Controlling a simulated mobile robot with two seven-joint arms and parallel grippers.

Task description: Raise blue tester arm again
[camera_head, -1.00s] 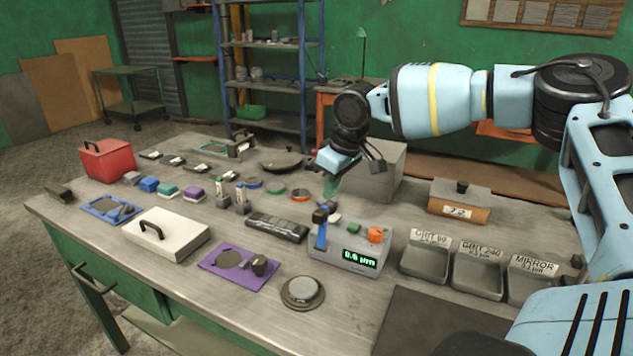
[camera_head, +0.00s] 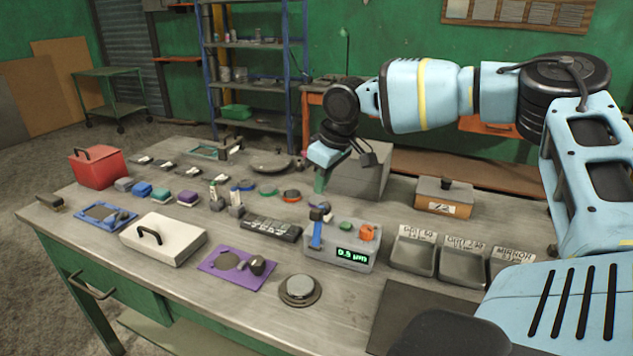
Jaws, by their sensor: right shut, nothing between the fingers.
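The tester is a grey box (camera_head: 340,259) with a lit green display (camera_head: 352,256) near the front middle of the bench. Its blue arm (camera_head: 316,232) shows at the box's left side and looks roughly upright, with a dark, blue-topped end. An orange part (camera_head: 367,232) and a green part sit on the box top. My right gripper (camera_head: 320,182) points down behind and above the tester, apart from the blue arm. It is shut and empty; its fingertips are small and hard to make out. My left gripper is out of view.
Three labelled grey trays (camera_head: 463,268) stand right of the tester. A grey box (camera_head: 357,172) stands behind my right gripper. A black remote-like block (camera_head: 271,229), a purple mat (camera_head: 236,268) and a round disc (camera_head: 299,289) lie left and front. A dark mat lies front right.

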